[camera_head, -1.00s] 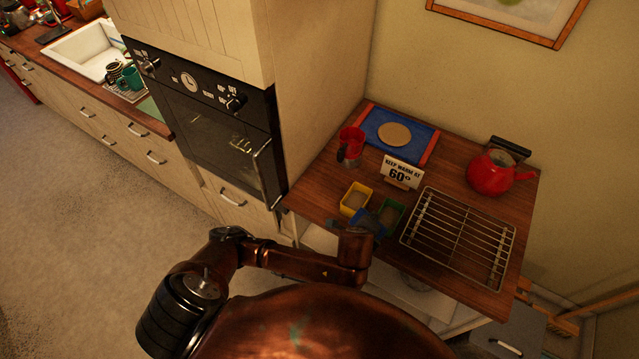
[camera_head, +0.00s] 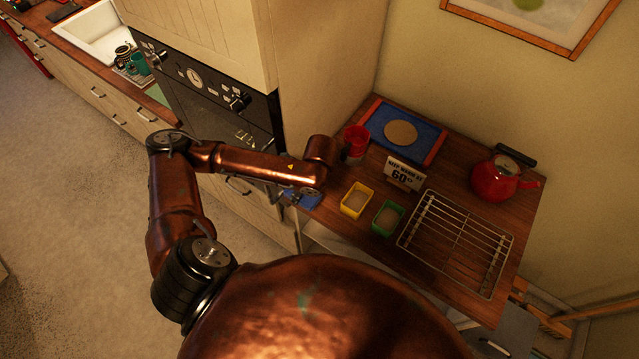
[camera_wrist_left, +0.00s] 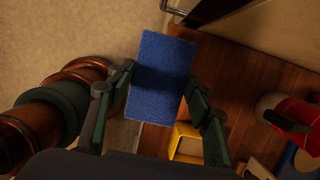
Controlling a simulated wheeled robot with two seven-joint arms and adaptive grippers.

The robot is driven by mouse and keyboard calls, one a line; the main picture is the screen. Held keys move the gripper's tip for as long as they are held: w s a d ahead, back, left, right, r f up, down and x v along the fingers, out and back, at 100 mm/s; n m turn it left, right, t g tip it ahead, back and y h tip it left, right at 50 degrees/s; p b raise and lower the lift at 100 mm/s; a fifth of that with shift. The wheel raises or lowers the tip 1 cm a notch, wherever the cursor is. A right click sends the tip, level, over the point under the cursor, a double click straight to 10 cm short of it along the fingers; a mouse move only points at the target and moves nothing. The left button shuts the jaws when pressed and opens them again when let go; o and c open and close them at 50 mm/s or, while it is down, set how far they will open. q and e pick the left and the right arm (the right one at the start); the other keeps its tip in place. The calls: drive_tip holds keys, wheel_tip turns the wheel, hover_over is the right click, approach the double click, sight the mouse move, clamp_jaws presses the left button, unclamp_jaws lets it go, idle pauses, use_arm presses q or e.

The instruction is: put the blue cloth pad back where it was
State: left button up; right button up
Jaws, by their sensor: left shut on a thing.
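The blue cloth pad (camera_head: 303,200) is at the left front corner of the wooden worktop (camera_head: 340,222). In the left wrist view the pad (camera_wrist_left: 162,80) lies between the fingers of my left gripper (camera_wrist_left: 158,98), which is shut on it. In the head view my left gripper (camera_head: 293,197) is partly hidden by my arm. From these views I cannot tell whether the pad touches the wood. My right gripper is not in view.
A yellow box (camera_head: 356,200) and a green box (camera_head: 388,218) stand right of the pad. Behind are a red pot (camera_head: 355,140), a sign (camera_head: 403,173) and a blue tray (camera_head: 428,152). A wire rack (camera_head: 455,240) and red kettle (camera_head: 494,181) are farther right. The oven (camera_head: 215,110) is close left.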

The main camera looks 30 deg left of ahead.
use_arm(q)
drive_tip(key=w+f, duration=0.2)
drive_tip(key=w, duration=0.1)
drive_tip(key=w+f, duration=0.2)
drive_tip(key=w, duration=0.1)
drive_tip(key=w+f+p, duration=0.1)
drive_tip(key=w+f, duration=0.2)
drive_tip(key=shift+w+a, duration=0.15)
drive_tip(key=shift+w, duration=0.15)
drive_tip(key=shift+w+f, duration=0.35)
drive_tip(key=shift+f, duration=0.15)
drive_tip(key=shift+w+f+p, duration=0.2)
drive_tip(key=shift+f+p, duration=0.35)
drive_tip(key=shift+f, duration=1.2)
drive_tip(key=o, duration=1)
drive_tip(key=shift+r, duration=0.1)
drive_tip(key=b+v, duration=0.1)
drive_tip(key=v, duration=1)
drive_tip(key=shift+r+b, duration=0.35)
drive_tip(key=shift+r, duration=0.05)
